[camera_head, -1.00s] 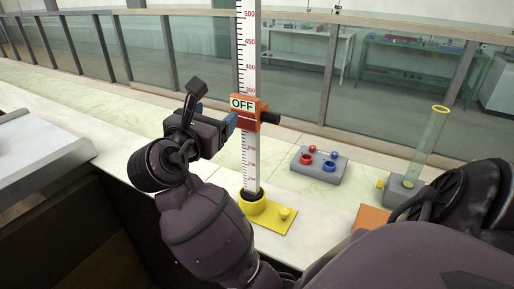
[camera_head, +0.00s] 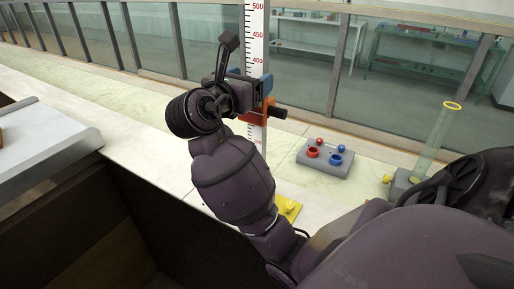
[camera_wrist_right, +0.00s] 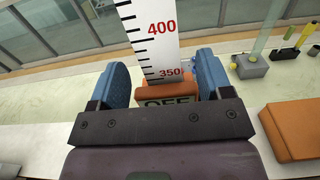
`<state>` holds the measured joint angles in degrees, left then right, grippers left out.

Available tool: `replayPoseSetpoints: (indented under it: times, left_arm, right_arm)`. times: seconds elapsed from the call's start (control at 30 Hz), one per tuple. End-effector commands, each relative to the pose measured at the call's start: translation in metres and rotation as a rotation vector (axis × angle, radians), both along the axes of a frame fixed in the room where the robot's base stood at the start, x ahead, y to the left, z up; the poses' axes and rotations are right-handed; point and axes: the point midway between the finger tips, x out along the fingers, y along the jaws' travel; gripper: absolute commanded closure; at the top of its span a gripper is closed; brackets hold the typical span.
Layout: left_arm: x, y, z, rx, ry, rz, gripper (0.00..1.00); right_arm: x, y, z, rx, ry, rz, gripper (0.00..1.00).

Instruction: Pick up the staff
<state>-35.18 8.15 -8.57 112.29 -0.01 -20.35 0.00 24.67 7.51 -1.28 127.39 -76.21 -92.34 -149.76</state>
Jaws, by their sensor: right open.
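The staff (camera_head: 257,40) is a tall white upright scale with red numbers and black ticks. It also shows in the right wrist view (camera_wrist_right: 151,35). An orange slider (camera_head: 258,118) marked OFF sits on it, seen in the wrist view (camera_wrist_right: 166,92) low between my fingers. My right gripper (camera_head: 252,81) is at the slider's height. In the wrist view its blue fingers (camera_wrist_right: 164,84) stand open, one on each side of the staff and slider, with gaps visible. The yellow foot plate (camera_head: 289,209) is mostly hidden behind my right arm. My left gripper is out of view.
A grey box (camera_head: 325,170) with red and blue fittings lies right of the staff. A clear cylinder with a yellow rim (camera_head: 452,106) stands farther right. The glass flume wall (camera_head: 205,45) runs behind. A pale tray (camera_head: 45,150) is at left.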

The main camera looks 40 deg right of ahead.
Motion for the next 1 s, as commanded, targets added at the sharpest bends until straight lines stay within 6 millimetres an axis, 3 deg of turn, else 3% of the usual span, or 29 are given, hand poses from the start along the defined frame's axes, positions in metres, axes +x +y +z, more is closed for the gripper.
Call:
replayPoseSetpoints:
  times: [0.23, 0.53, 1.0]
  left_arm:
    - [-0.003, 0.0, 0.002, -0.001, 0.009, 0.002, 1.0]
    - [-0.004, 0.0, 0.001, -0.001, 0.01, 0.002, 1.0]
    - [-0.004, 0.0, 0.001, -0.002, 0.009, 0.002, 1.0]
  right_arm:
    - [0.008, -0.029, 0.002, -0.002, 0.001, -0.002, 0.28]
    - [0.009, -0.032, 0.001, 0.0, 0.0, 0.0, 0.28]
    - [0.009, -0.032, 0.001, 0.0, 0.0, 0.0, 1.0]
